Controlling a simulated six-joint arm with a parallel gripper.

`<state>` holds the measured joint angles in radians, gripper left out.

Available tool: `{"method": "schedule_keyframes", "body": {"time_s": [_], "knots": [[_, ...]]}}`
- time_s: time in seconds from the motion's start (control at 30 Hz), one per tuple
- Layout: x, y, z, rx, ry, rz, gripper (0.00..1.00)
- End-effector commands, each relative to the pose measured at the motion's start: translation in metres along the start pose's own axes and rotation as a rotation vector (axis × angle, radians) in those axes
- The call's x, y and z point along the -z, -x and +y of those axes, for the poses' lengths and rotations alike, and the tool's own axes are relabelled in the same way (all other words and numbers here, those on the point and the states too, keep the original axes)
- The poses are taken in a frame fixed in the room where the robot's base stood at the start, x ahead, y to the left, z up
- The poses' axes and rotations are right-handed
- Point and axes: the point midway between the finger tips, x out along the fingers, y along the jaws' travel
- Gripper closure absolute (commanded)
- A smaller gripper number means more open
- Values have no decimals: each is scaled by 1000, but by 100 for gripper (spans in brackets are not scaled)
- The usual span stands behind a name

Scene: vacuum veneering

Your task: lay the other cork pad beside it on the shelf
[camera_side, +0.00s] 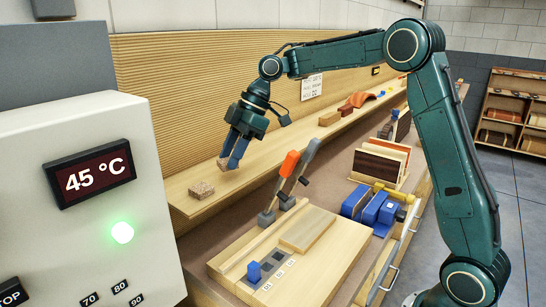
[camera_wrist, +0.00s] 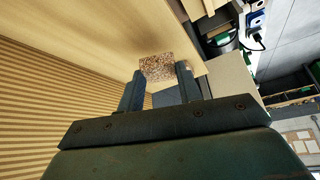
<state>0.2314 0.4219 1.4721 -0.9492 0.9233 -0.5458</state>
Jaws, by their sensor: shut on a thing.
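One speckled brown cork pad (camera_side: 201,189) lies on the pale wooden shelf (camera_side: 270,151) near its left end in the side view. My gripper (camera_side: 229,163) is above the shelf, up and to the right of that pad, pointing down. It is shut on the other cork pad (camera_side: 222,164), which shows partly beside the fingers. In the wrist view this held cork pad (camera_wrist: 157,67) sits between the two fingertips of my gripper (camera_wrist: 160,72). In the side view the held pad looks apart from the lying one; its exact height over the shelf is hard to tell.
A ribbed wooden panel (camera_side: 180,75) stands behind the shelf. Below are two upright clamps with an orange (camera_side: 289,163) and a grey handle, and a wooden board (camera_side: 310,270). A control box (camera_side: 90,200) reading 45 °C stands at left.

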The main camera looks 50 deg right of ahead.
Motion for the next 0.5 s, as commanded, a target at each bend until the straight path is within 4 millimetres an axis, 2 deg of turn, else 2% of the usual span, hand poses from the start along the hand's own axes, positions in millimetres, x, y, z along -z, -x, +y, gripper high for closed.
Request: {"method": "schedule_keyframes", "body": {"time_s": [0.23, 0.5], "knots": [[-12, -22, 0, 2, -1, 1, 86], [-14, -25, 0, 0, 1, 0, 86]]}}
